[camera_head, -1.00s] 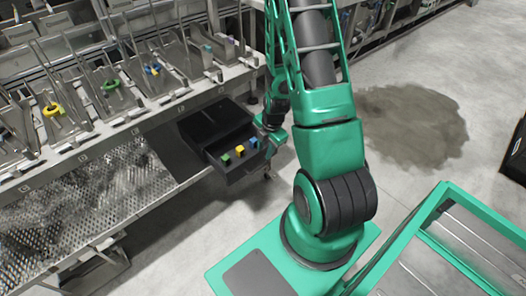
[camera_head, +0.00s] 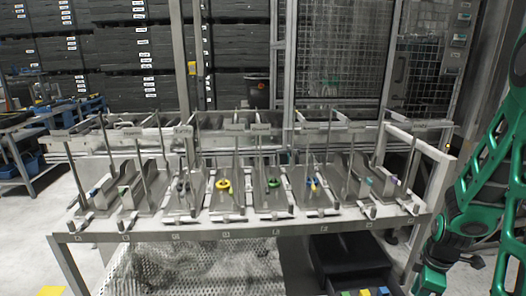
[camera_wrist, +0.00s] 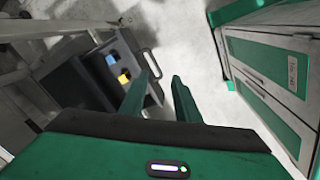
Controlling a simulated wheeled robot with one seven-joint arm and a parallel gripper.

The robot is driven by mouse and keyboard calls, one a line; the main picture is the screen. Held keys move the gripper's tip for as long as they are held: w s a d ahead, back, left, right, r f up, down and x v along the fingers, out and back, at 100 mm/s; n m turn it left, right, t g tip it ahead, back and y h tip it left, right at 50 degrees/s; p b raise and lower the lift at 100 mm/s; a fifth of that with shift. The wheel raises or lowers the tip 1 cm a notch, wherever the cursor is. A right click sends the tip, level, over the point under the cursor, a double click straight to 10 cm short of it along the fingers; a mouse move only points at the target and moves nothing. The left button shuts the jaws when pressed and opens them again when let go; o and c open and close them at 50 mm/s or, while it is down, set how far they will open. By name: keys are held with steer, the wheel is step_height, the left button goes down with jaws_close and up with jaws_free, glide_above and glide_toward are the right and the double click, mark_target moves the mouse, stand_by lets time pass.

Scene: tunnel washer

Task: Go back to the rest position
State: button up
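My gripper (camera_wrist: 163,84) shows in the wrist view as two green fingers standing apart with nothing between them. The open dark drawer (camera_wrist: 72,82) lies beyond and left of the fingers, with its handle (camera_wrist: 152,62) close to the left fingertip; I cannot tell if they touch. Blue and yellow blocks sit in the drawer. In the head view my green arm runs down the right edge, beside the drawer (camera_head: 388,282) under the bench. The fingers cannot be made out there.
A metal workbench (camera_head: 250,228) carries a row of angled fixtures, some with yellow, green and blue rings. Racks of dark bins (camera_head: 140,55) and mesh panels stand behind. A green-and-white cabinet (camera_wrist: 262,60) is on the right in the wrist view, with floor between it and the drawer.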

steer(key=s+a+r+m, duration=0.2)
steer(key=s+r+m, duration=0.7)
steer(key=s+a+r+m+g, duration=0.1)
steer(key=s+a+r+m, duration=0.1)
steer(key=s+r+m, duration=0.6)
step_height(320, 180, up, 2)
steer(key=shift+s+a+r+m+y, duration=0.25)
steer(key=shift+s+a+m+y, duration=0.05)
steer(key=shift+s+m, duration=0.1)
steer(key=shift+w+f, duration=0.25)
steer(key=shift+w, duration=0.4)
stand_by(3.0)
